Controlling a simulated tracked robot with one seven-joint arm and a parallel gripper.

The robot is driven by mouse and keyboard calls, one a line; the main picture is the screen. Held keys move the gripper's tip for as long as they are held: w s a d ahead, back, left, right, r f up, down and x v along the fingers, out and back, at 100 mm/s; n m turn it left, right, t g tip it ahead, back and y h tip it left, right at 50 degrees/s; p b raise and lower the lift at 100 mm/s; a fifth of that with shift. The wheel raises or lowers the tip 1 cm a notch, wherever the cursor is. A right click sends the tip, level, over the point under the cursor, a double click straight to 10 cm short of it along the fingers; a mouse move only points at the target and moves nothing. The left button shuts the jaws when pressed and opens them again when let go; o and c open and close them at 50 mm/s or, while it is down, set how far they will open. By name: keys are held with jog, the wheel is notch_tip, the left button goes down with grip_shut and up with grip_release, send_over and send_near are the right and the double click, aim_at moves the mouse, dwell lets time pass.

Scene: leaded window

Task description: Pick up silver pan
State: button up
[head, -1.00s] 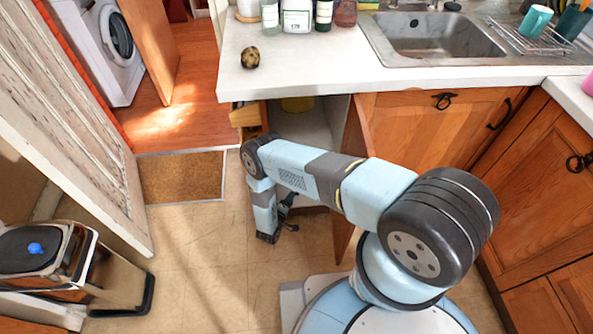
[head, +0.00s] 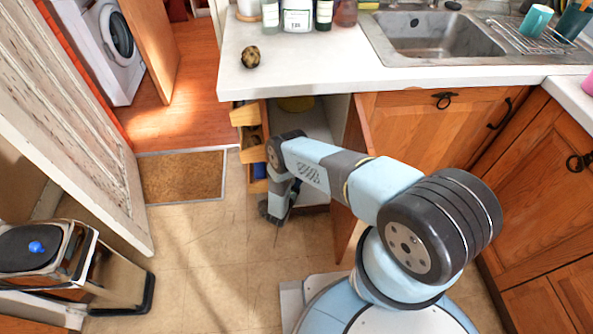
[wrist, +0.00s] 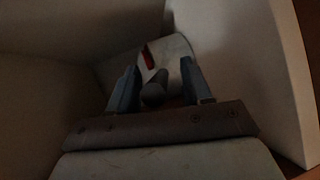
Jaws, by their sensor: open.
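My gripper (head: 278,210) hangs low at the mouth of the open cupboard (head: 312,122) in the head view. In the wrist view my gripper (wrist: 158,88) is open, with its two fingers apart. A dark, round-ended thing (wrist: 153,96) shows between the fingers; it may be a handle, but I cannot tell whether they touch it. Beyond it is a pale grey, rounded shape (wrist: 177,56), possibly the silver pan, dim and partly hidden by the fingers. A small red piece (wrist: 148,57) shows at its left. I cannot make out the pan in the head view.
The open cupboard door (head: 352,165) stands right of my forearm. Pulled-out wooden drawers (head: 250,116) are at the left. A yellow item (head: 297,103) sits inside the cupboard. The countertop (head: 310,65) overhangs above.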

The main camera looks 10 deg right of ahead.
jog(key=shift+c, duration=0.3)
grip_shut()
dwell(0.3)
